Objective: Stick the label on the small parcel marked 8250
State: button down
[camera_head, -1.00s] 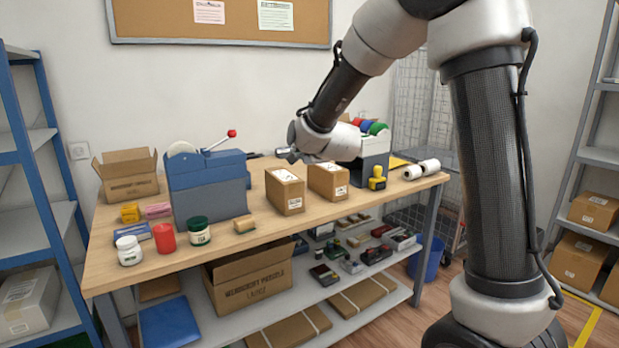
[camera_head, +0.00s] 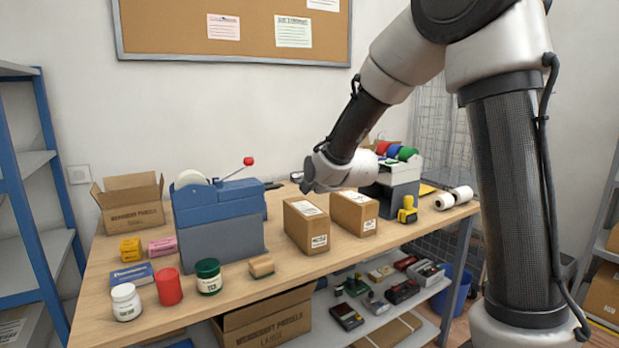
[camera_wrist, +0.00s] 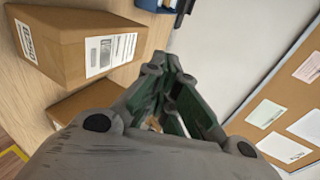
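Two small brown parcels stand side by side on the table, a left one (camera_head: 293,230) and a right one (camera_head: 343,218). I see no loose label.
A blue dispenser (camera_head: 217,220) with a red-knobbed lever stands left of the parcels. Jars, a red cup (camera_head: 169,287) and small boxes stand at the left front. A yellow tool (camera_head: 407,211) and white rolls (camera_head: 452,198) lie at right.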

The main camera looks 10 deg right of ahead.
aim_at(310, 217)
jog(key=shift+f, duration=3.95)
jog(key=c, duration=1.6)
grip_release()
jog(key=shift+o, duration=0.2)
jog(key=shift+s, duration=0.1)
jog(key=shift+v, duration=2.7)
notch_tip(310, 217, up, 7)
jog(key=s, duration=0.1)
jog(key=shift+s+d, duration=0.2)
jog(key=shift+s, duration=0.2)
